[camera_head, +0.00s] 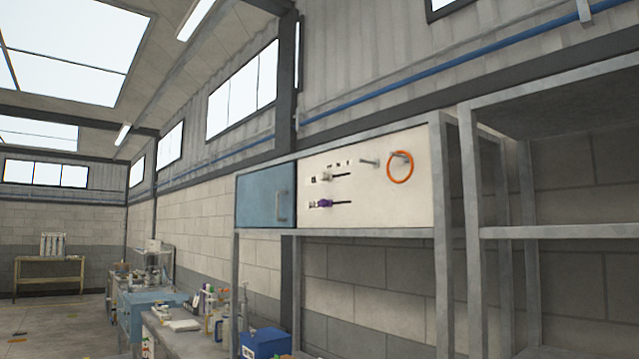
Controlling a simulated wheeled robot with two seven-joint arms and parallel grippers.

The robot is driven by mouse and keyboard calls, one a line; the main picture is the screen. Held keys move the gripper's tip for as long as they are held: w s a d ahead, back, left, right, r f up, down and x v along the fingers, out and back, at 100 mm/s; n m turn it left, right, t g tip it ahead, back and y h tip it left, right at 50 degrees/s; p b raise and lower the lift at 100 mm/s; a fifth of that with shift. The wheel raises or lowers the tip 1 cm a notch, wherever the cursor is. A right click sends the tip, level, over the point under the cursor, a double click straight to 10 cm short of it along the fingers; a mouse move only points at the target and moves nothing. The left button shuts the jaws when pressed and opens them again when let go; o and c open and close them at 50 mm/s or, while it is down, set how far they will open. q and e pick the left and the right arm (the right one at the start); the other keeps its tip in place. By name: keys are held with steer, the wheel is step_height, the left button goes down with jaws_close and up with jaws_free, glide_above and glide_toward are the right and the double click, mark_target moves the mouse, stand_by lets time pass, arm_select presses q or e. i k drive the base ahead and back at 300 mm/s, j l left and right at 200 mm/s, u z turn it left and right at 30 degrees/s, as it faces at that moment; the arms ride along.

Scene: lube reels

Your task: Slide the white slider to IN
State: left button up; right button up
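A cream panel (410,205) is set in a grey metal frame at the middle right. The white slider (326,177) sits at the left part of the upper dark slot, which runs on to its right. Small dark markings lie left of it and above it, too small to read. A purple slider (325,203) sits at the left part of the lower slot. Neither of my grippers shows in this view.
An orange ring (411,170) hangs on a peg at the panel's upper right, and a bare peg (369,162) sticks out left of it. A blue cabinet door (262,196) adjoins the panel. Empty shelving (560,232) stands right; a cluttered bench (185,340) lies lower left.

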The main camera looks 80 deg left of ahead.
mark_target(322, 176)
steer(key=i+l, duration=0.2)
steer(key=i, duration=0.3)
steer(key=u, duration=2.9)
